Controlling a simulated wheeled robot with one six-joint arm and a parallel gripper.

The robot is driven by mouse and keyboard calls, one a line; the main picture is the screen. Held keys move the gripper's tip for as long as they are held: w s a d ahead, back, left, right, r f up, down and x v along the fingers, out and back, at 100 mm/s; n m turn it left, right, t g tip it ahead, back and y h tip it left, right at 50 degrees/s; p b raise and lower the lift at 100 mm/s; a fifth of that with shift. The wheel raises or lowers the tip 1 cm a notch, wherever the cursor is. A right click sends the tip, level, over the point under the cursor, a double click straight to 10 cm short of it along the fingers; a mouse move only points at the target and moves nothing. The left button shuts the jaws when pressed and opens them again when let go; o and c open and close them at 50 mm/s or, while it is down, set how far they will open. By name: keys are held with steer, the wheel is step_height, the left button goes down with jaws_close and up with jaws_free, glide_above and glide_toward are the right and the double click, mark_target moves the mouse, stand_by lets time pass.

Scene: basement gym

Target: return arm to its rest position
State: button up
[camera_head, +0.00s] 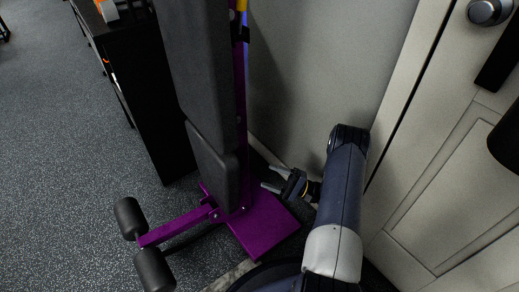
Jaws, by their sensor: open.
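My gripper (274,178) is in the middle of the head view, at the end of my dark blue arm (343,195). Its two fingers point left and are apart, with nothing between them. It is just right of the grey padded board of a purple exercise bench, above the bench's purple base plate in the picture. I cannot tell whether the fingers touch the bench. My arm is bent, with its upper joint near the wall and door.
The exercise bench (212,165) with foot rollers (130,218) stands close on the left. A black cabinet (145,90) is behind it. A pale door (440,190) with a round knob (489,11) and a grey wall (325,65) are close on the right. Speckled floor (60,150) is clear at far left.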

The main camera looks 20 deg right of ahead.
steer(key=w+a+r+n+g+h, duration=0.1)
steer(key=w+a+r+n, duration=0.1)
steer(key=w+a, duration=0.3)
steer(key=shift+a+r+g+p, duration=0.3)
steer(key=shift+a+r, duration=0.5)
steer(key=shift+a, duration=1.1)
steer(key=shift+f, duration=0.1)
